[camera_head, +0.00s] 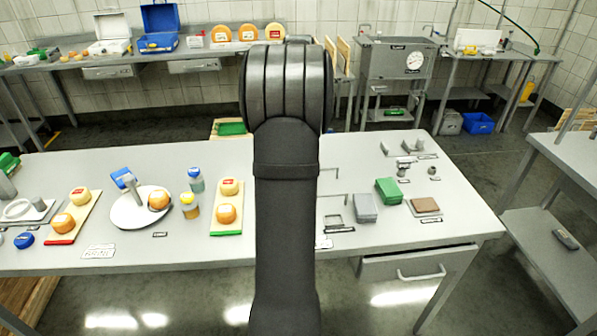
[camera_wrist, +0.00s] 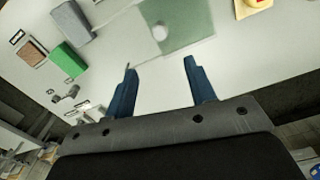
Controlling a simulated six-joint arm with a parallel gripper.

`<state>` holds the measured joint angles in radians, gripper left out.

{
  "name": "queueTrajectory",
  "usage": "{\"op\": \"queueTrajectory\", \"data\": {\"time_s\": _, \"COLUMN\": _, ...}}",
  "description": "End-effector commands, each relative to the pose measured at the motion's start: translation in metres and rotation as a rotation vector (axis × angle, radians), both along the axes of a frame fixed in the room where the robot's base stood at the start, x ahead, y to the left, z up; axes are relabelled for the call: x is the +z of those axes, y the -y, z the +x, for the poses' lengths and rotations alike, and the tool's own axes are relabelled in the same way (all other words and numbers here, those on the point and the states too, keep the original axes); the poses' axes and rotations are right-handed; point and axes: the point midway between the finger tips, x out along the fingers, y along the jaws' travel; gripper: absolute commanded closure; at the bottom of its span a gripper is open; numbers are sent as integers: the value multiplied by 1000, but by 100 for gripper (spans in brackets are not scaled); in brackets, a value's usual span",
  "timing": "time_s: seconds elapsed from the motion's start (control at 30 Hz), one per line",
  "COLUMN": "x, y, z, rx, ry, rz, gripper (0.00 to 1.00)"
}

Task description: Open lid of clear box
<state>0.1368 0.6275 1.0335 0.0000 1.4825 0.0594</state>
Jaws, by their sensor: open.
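In the wrist view, a clear, greenish see-through panel (camera_wrist: 190,22) with a small pale round knob (camera_wrist: 159,32) lies at the top centre. It looks like the lid of the clear box; the box's walls are hard to make out. My gripper (camera_wrist: 160,68) is open and empty, its two blue fingers spread on either side below the knob and apart from it in the picture. In the head view, my arm covers the middle of the table and hides the clear box and my gripper.
A grey block (camera_head: 365,207), a green block (camera_head: 388,190) and a brown slab (camera_head: 425,206) lie right of my arm on the table (camera_head: 450,215). A board (camera_head: 226,206) with round cheeses, a white plate (camera_head: 128,212) and two jars stand to the left.

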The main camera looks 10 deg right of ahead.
Motion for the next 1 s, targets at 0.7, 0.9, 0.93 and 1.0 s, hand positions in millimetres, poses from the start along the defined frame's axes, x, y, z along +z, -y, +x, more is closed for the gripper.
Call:
{"op": "queueTrajectory", "data": {"time_s": 0.7, "x": -143, "y": 0, "z": -1, "rx": -1, "ry": 1, "rz": 1, "gripper": 50}}
{"op": "queueTrajectory", "data": {"time_s": 0.9, "x": -158, "y": 0, "z": -1, "rx": -1, "ry": 2, "rz": 1, "gripper": 50}}
{"op": "queueTrajectory", "data": {"time_s": 0.93, "x": -159, "y": 0, "z": -1, "rx": -1, "ry": 2, "rz": 1, "gripper": 50}}
{"op": "queueTrajectory", "data": {"time_s": 1.0, "x": -160, "y": 0, "z": -1, "rx": -1, "ry": 2, "rz": 1, "gripper": 50}}
